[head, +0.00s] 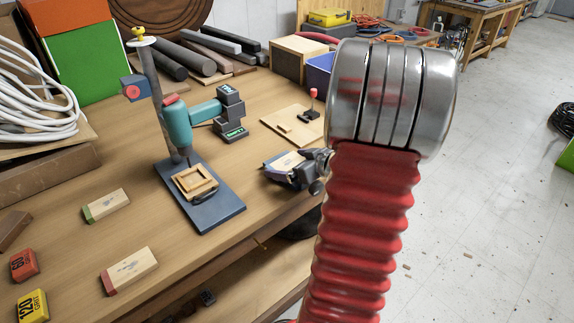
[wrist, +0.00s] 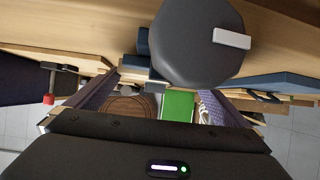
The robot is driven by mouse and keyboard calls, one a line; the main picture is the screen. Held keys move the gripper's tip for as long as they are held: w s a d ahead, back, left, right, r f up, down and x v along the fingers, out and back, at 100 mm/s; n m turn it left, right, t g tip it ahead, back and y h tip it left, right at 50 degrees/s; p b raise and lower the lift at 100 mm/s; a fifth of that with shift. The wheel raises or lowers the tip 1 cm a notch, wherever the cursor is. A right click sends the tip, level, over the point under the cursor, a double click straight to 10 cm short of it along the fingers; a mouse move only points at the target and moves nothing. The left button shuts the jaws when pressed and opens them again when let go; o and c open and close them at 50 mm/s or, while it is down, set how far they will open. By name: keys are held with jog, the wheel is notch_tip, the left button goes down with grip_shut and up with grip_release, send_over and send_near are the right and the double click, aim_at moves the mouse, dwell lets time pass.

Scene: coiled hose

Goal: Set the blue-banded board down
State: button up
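A green-banded board (head: 106,206) and a red-banded board (head: 130,271) lie flat on the table at the left.
A teal drill press (head: 190,125) on a dark blue base (head: 222,210) stands left of my gripper. A wooden plate with a red-knobbed clamp (head: 312,108) lies behind. In the wrist view a dark round thing (wrist: 190,50) fills the upper middle. Bare tabletop (head: 165,220) lies between the boards.

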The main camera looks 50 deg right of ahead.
jog(key=shift+s, duration=0.1)
jog(key=v, duration=1.2)
dwell(0.6)
jog(key=w+r+h, duration=0.4)
jog(key=w+r, duration=0.3)
jog(key=w, duration=0.1)
jog(key=w+a+r+m+g+h, duration=0.1)
jog(key=a+r+g+h, duration=0.1)
jog(key=a+r, duration=0.4)
jog(key=s+a+f+g+y, duration=0.1)
jog(key=s+a, duration=0.3)
jog(key=a, duration=0.6)
jog(key=s+a+f+n+g+y, duration=0.1)
jog(key=s+a+f+g+y, duration=0.1)
jog(key=a, duration=0.9)
jog(key=s+a+f+g+y, duration=0.1)
jog(key=s+a+f+y, duration=0.2)
jog(key=s+a, duration=0.3)
jog(key=a, duration=0.4)
jog(key=shift+a+n+g+y, duration=0.25)
jog(key=shift+n+g+y, duration=0.05)
